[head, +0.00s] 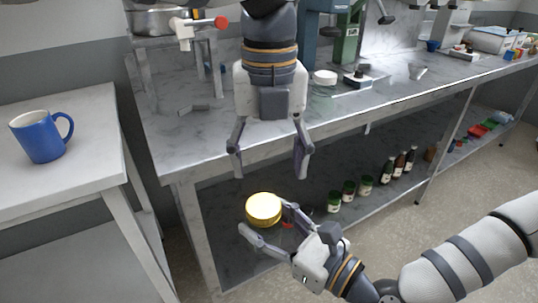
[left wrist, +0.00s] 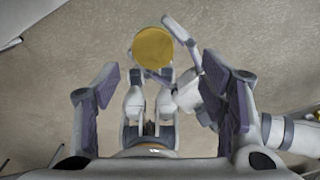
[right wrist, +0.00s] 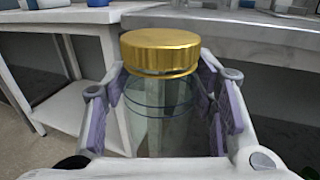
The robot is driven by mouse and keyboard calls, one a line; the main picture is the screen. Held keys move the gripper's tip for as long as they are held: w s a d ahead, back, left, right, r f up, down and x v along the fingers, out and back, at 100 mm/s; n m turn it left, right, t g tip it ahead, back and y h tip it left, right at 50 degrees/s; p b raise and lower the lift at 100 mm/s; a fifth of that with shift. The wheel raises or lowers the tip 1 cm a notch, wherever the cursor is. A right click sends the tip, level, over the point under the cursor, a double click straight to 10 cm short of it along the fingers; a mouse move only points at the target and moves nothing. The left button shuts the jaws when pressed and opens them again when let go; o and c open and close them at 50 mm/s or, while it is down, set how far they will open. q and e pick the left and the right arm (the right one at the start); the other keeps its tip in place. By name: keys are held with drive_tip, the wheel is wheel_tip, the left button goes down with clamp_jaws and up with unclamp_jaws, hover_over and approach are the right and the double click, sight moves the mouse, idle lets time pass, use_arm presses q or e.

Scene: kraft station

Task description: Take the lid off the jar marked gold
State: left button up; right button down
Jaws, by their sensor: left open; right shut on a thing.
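The jar is clear glass with a gold lid; the lid (head: 263,208) shows from above in the head view. In the right wrist view the gold lid (right wrist: 161,52) sits on the glass jar body (right wrist: 160,112). My right gripper (head: 266,220) is shut on the jar body, with a finger on each side below the lid, and the jar looks upright. My left gripper (head: 268,170) is open and empty above the jar, pointing down. In the left wrist view the gold lid (left wrist: 153,48) lies beyond its spread fingers. No marking on the jar is readable.
A marble bench (head: 200,143) runs behind the jar, its lower shelf holding several bottles and jars (head: 350,190). A white table (head: 60,185) with a blue mug (head: 42,136) stands at the left. The jar is held in front of the bench.

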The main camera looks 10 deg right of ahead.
sight(262, 202)
use_arm(q)
wheel_tip(262, 202, down, 8)
drive_tip(key=shift+r, duration=0.15)
drive_tip(key=shift+d, duration=0.15)
drive_tip(key=c, duration=1.2)
drive_tip(key=n, duration=0.7)
drive_tip(key=shift+w+r, duration=0.1)
drive_tip(key=n, duration=0.4)
drive_tip(key=shift+w, duration=0.1)
drive_tip(key=n, duration=0.5)
drive_tip(key=shift+a, duration=0.2)
drive_tip(key=n, duration=0.4)
drive_tip(key=shift+w+a+n, duration=0.15)
drive_tip(key=shift+n, duration=0.25)
drive_tip(key=n, duration=0.4)
drive_tip(key=shift+a, duration=0.1)
drive_tip(key=n, duration=0.5)
drive_tip(key=shift+a, duration=0.15)
drive_tip(key=n, duration=0.9)
drive_tip(key=shift+s+a, duration=0.1)
drive_tip(key=shift+s, duration=0.1)
drive_tip(key=shift+r, duration=0.1)
